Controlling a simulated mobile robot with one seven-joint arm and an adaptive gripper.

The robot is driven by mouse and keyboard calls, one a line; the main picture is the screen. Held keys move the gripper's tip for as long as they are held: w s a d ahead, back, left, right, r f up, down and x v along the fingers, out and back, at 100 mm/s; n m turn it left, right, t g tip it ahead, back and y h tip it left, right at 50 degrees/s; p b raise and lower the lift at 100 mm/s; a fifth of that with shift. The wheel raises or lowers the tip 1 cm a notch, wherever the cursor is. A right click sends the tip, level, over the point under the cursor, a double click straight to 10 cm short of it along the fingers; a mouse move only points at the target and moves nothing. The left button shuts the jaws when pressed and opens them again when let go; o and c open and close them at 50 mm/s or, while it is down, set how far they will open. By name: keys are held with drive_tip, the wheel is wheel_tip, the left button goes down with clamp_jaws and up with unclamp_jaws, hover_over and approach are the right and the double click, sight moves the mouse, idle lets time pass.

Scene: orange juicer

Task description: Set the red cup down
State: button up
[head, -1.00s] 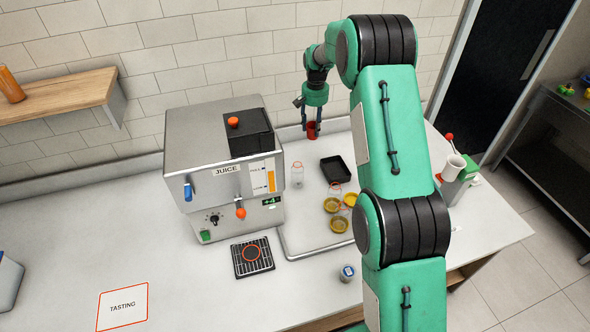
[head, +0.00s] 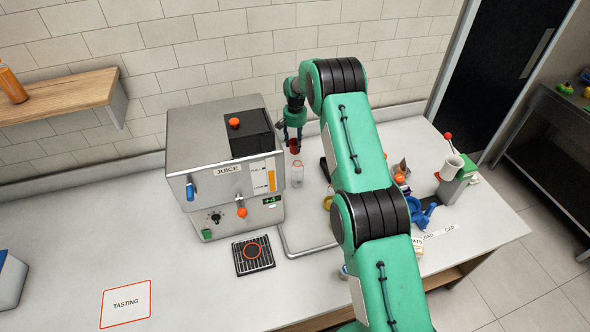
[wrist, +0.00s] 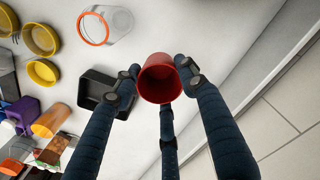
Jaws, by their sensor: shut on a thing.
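The red cup (wrist: 160,82) is between the fingers of my gripper (wrist: 159,80) in the wrist view, its open mouth toward the camera. The fingers press it from both sides, and a third finger shows below it. In the head view the red cup (head: 294,147) is small and partly hidden by my gripper (head: 293,135), beside the right back of the juicer. I cannot tell whether the cup's base touches the counter.
The juicer (head: 190,150) stands just left of my gripper. A clear jar (head: 297,175) is close in front of the cup. A black tray (wrist: 97,88) and yellow dishes (wrist: 42,38) lie nearby. The tasting mark (head: 126,304) at front left is bare.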

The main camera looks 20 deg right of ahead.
sight(295, 153)
drive_tip(key=shift+f, duration=0.65)
drive_tip(key=shift+f, duration=0.15)
drive_tip(key=shift+f, duration=2.75)
drive_tip(key=shift+f, duration=0.1)
drive_tip(key=shift+f+p, duration=0.3)
drive_tip(key=shift+f, duration=1.7)
drive_tip(key=shift+f, duration=0.15)
drive_tip(key=o, duration=0.8)
drive_tip(key=shift+o, duration=0.2)
